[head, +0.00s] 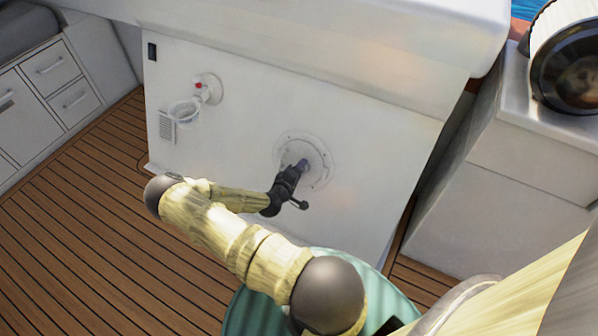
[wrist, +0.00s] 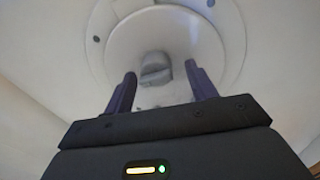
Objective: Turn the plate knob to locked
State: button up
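A round white plate (head: 319,153) is mounted on the white panel in the head view. In the wrist view the plate (wrist: 222,38) fills the upper middle, with bolts around its rim. A grey knob (wrist: 155,69) stands at the plate's centre. My gripper (wrist: 155,82) is open, with one dark finger on each side of the knob and visible space between each finger and it. Whether the fingertips reach past the knob's front is hard to tell. In the head view my gripper (head: 303,165) is at the plate and hides the knob.
A round fitting with a red centre (head: 199,86) and a ring-shaped holder (head: 184,111) are on the panel's upper left, above a vent (head: 166,126). A white counter (head: 545,150) stands at right. Drawers (head: 50,64) are at left. The wooden floor (head: 75,210) is clear.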

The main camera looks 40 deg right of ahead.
jog(key=p+v, duration=0.4)
jog(key=v, duration=1.3)
jog(key=shift+s+a, duration=0.1)
jog(key=shift+a, duration=0.15)
